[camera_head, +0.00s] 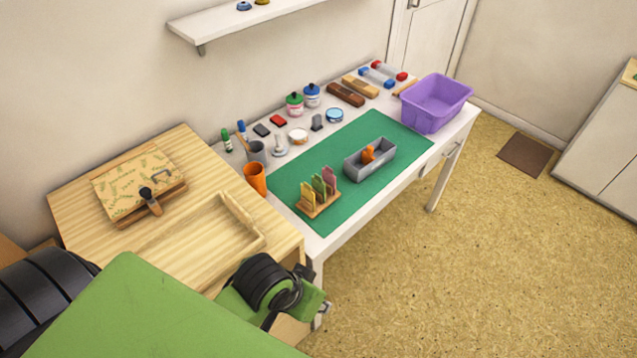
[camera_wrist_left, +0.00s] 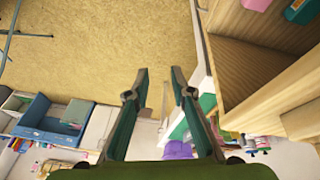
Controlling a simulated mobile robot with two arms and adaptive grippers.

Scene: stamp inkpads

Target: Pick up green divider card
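The green divider card (camera_head: 318,184) stands upright in a small wooden rack (camera_head: 319,211) on the green mat (camera_head: 345,198). It is between a yellow card (camera_head: 307,194) and a pinkish-red card (camera_head: 329,177). My left gripper (camera_wrist_left: 160,82) is open and empty in the left wrist view, with its two fingers apart over open room. In the head view my left arm reaches in at the bottom, well short of the rack; its fingers are not clear there. My right gripper is in neither view. I cannot make out the green card in the left wrist view.
A grey box (camera_head: 352,171) with an orange object stands on the mat. An orange cup (camera_head: 255,179) and a grey cup (camera_head: 257,153) stand left of it. A purple bin (camera_head: 437,104) is at the far end. A wooden desk (camera_head: 125,243) adjoins; open floor (camera_head: 470,265) lies right.

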